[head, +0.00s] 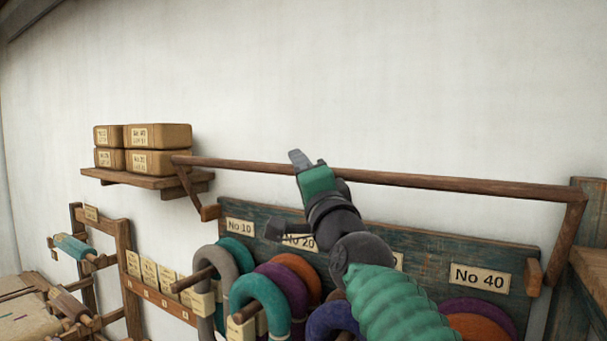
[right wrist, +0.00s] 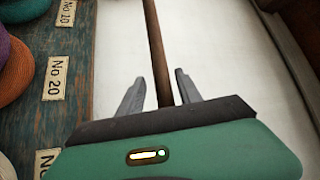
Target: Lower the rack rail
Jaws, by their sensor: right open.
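The rack rail (head: 430,181) is a long brown wooden bar in front of the white wall, above the yarn board. Its end arms (head: 187,187) slope down to small wooden blocks at the board's two ends. My right gripper (head: 297,160) is at the rail, left of its middle, and hides a short stretch of it. In the right wrist view the rail (right wrist: 156,40) runs between the two spread fingers of my right gripper (right wrist: 160,84). The fingers are open, with gaps visible beside the rail. My left gripper is not in view.
Below the rail, a blue-green board (head: 430,262) with number labels carries coloured yarn rings (head: 260,303) on pegs. A shelf (head: 135,178) with wrapped packets (head: 158,137) stands by the rail's left end. A wooden post (head: 588,240) is at the right. The wall above is clear.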

